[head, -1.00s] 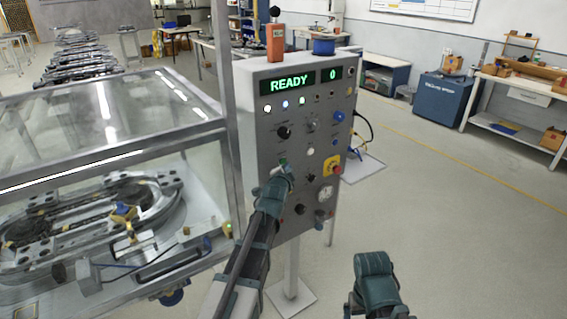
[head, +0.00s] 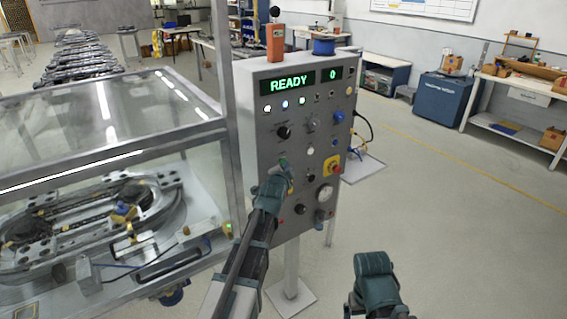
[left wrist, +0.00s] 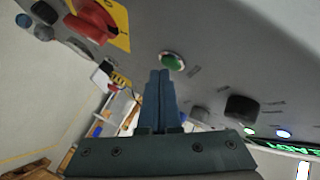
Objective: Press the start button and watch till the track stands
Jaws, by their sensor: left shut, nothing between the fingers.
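The control panel (head: 262,120) has a green-lettered display (head: 289,84) reading READY and 0. A round green button (left wrist: 172,61) shows in the left wrist view, just beyond my shut fingertips (left wrist: 160,76). I cannot tell whether they touch it. In the head view my left gripper (head: 284,172) is at the panel's lower middle and largely covers that spot. The oval ring track (head: 90,222) lies under the clear cover at left, with a small yellow and blue piece (head: 122,210) on it. My right gripper (head: 374,290) is low in front, its fingers not clear.
A red emergency stop on a yellow plate (head: 332,165) is right of my left gripper; it is large in the left wrist view (left wrist: 95,18). A black knob (left wrist: 241,109) is on the other side. Open floor lies to the right, with a blue cabinet (head: 443,100) behind.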

